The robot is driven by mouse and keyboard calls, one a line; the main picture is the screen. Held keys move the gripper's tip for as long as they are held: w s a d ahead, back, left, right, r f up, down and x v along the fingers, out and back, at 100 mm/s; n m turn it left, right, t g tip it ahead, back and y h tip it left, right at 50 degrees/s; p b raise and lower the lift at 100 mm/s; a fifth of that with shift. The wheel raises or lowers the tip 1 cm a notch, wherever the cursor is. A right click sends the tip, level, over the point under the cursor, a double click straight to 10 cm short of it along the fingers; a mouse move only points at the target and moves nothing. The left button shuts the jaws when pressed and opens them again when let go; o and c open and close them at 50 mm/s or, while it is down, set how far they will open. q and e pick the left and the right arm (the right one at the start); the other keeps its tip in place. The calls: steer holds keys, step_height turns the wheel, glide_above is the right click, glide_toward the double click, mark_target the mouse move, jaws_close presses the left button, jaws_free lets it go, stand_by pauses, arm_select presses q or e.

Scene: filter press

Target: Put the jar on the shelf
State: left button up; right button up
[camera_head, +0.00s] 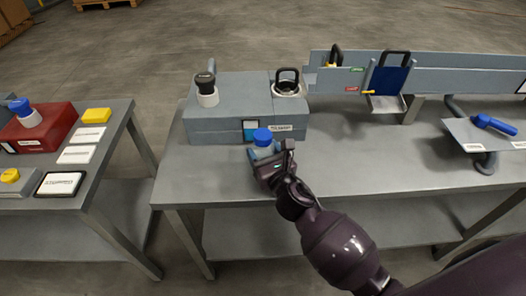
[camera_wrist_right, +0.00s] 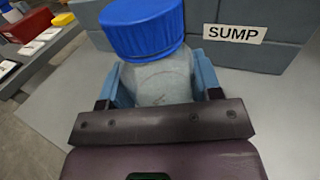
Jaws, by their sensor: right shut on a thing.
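The jar (camera_head: 263,144) has a blue lid and a pale, cloudy body. It is upright at the front of the grey sump box, over the grey table. In the right wrist view the jar (camera_wrist_right: 160,78) fills the middle, between the two blue-grey fingers. My right gripper (camera_head: 265,158) is shut on its body. Whether the jar's base touches the table is hidden by the gripper. My left gripper is not in view. A lower shelf (camera_head: 290,232) runs under the table; I cannot tell whether it is the task's shelf.
The sump box (camera_head: 225,125), labelled SUMP (camera_wrist_right: 231,33), stands directly behind the jar. A raised plate (camera_head: 485,133) with a blue-handled valve is at right, below a long grey rail (camera_head: 450,78). A side table (camera_head: 108,170) at left holds a red box (camera_head: 42,130). The middle tabletop (camera_head: 350,150) is clear.

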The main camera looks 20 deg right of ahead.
steer(key=shift+f, duration=0.2)
steer(key=o, duration=0.9)
steer(key=shift+r, duration=0.15)
